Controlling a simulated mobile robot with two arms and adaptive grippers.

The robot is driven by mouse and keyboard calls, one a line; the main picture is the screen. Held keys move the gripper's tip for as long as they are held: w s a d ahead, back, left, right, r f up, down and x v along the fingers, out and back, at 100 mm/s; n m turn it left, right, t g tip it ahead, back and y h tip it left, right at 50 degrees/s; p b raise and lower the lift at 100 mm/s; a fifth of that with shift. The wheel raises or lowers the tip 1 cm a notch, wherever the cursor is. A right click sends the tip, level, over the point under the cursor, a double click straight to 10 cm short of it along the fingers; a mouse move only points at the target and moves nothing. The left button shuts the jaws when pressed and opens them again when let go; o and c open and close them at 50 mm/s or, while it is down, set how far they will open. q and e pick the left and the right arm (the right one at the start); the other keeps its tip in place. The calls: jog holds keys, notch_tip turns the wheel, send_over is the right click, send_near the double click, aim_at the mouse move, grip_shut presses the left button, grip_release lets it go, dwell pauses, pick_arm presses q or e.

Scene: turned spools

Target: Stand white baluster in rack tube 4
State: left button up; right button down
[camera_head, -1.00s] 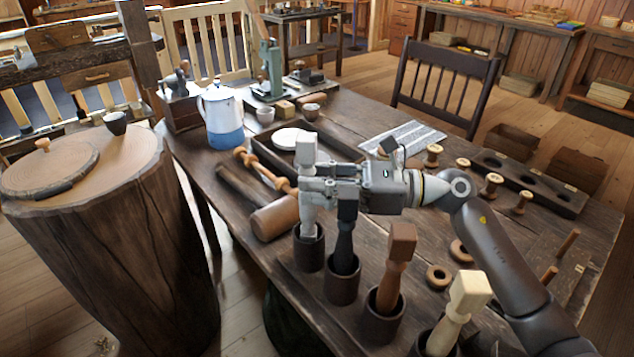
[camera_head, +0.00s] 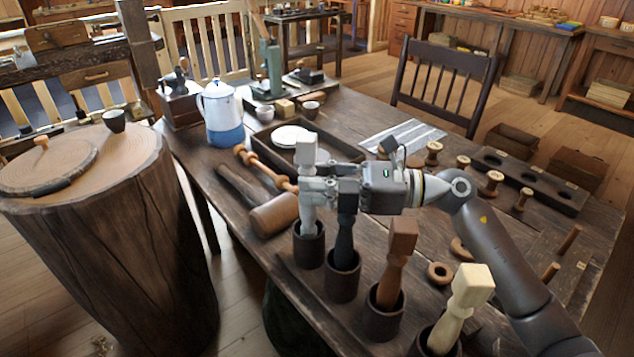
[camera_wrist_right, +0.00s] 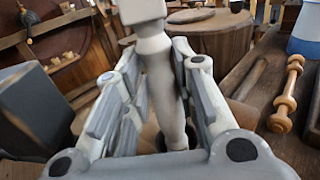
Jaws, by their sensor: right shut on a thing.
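The white baluster (camera_head: 306,149), with a square block top, stands upright in the grip of my right gripper (camera_head: 310,190). In the right wrist view the baluster (camera_wrist_right: 160,65) passes between the two fingers, which are closed on its shaft. Its lower end goes into the mouth of the leftmost dark tube (camera_head: 309,249) of the front row; how deep it sits is hidden. Beside it, a black baluster (camera_head: 344,240), a brown baluster (camera_head: 397,260) and a cream baluster (camera_head: 462,305) stand in the other tubes. I cannot read tube numbers. My left gripper is not in view.
A mallet (camera_head: 270,216) lies left of the tubes. Behind are a tray (camera_head: 262,150) with plates and a blue and white jug (camera_head: 221,115). Small spools (camera_head: 494,182) and a holed dark block (camera_head: 530,183) are at right.

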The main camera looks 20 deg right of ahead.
jog(key=shift+w+f, duration=0.15)
jog(key=c, duration=1.1)
grip_release()
jog(key=v, duration=0.8)
